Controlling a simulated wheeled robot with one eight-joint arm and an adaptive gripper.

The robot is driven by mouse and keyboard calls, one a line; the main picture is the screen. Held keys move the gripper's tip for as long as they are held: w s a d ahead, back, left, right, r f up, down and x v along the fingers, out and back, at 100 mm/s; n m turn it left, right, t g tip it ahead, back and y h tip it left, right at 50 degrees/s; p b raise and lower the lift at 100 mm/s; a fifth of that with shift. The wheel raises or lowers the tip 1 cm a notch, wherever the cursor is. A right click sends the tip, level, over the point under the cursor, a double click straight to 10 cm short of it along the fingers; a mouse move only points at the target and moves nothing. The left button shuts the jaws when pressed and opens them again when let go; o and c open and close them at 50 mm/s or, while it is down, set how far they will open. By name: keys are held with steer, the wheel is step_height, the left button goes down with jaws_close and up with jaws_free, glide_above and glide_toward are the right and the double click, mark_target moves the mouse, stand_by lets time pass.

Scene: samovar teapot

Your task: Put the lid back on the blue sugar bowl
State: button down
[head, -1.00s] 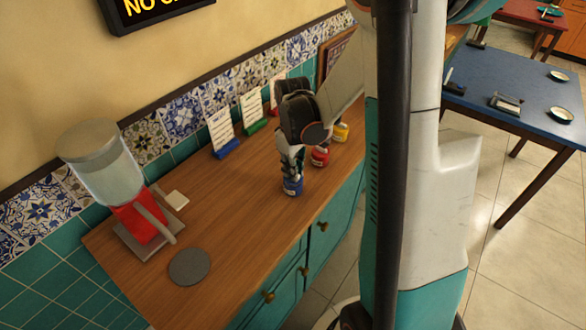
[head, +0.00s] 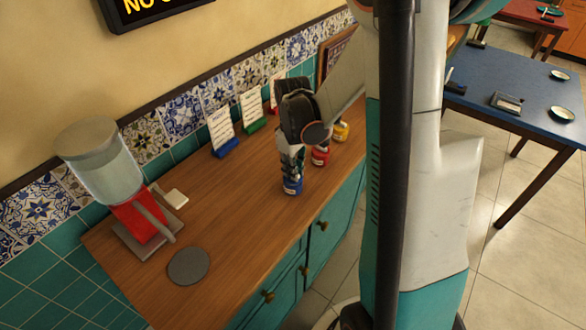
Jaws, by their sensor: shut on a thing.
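The blue sugar bowl (head: 292,187) stands upright on the wooden counter near its front edge. My gripper (head: 291,170) points down directly over the bowl, its fingers at the bowl's top. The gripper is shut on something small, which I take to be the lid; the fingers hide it. I cannot tell whether the lid touches the bowl's rim.
A red bowl (head: 320,156) and a yellow bowl (head: 341,132) stand behind to the right, close to my arm. Cards in blue (head: 225,148) and green (head: 254,126) holders line the wall. A dispenser (head: 110,175) and grey disc (head: 188,266) are left. Counter between is clear.

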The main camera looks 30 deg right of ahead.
steer(key=c, duration=1.6)
jaws_free()
steer(key=shift+o, duration=0.6)
steer(key=o, duration=0.4)
steer(key=shift+r, duration=0.1)
steer(key=shift+r+p, duration=2.45)
steer(key=shift+r, duration=0.95)
